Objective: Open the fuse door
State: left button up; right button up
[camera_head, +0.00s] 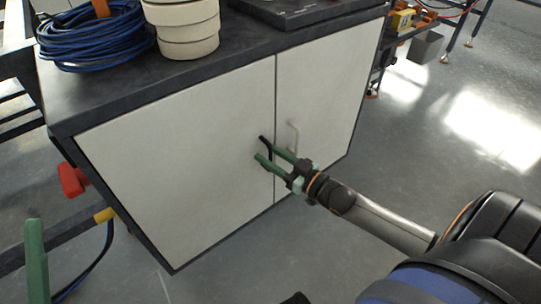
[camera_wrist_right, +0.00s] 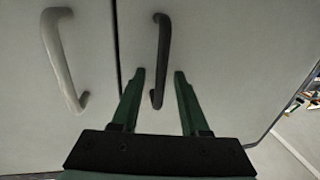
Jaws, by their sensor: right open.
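A cabinet has two pale doors, a wide left door (camera_head: 180,160) and a right door (camera_head: 325,85), both looking closed. No label shows which one is the fuse door. The left door has a black handle (camera_head: 264,143), and the right door has a white handle (camera_head: 293,136). My right gripper (camera_head: 269,154) is open at the black handle. In the right wrist view, the black handle (camera_wrist_right: 162,40) appears between its two green fingers, and the white handle (camera_wrist_right: 60,55) is to the left. One green finger of my left gripper (camera_head: 36,262) shows at the lower left; its opening is hidden.
On the dark cabinet top (camera_head: 120,100) are a blue cable coil (camera_head: 95,40), stacked cream pots (camera_head: 185,30) and a black flat device (camera_head: 290,10). A red part (camera_head: 72,180) and a frame stand left of the cabinet. Grey floor (camera_head: 260,260) in front looks clear.

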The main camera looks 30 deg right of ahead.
grip_shut()
dwell(1.3)
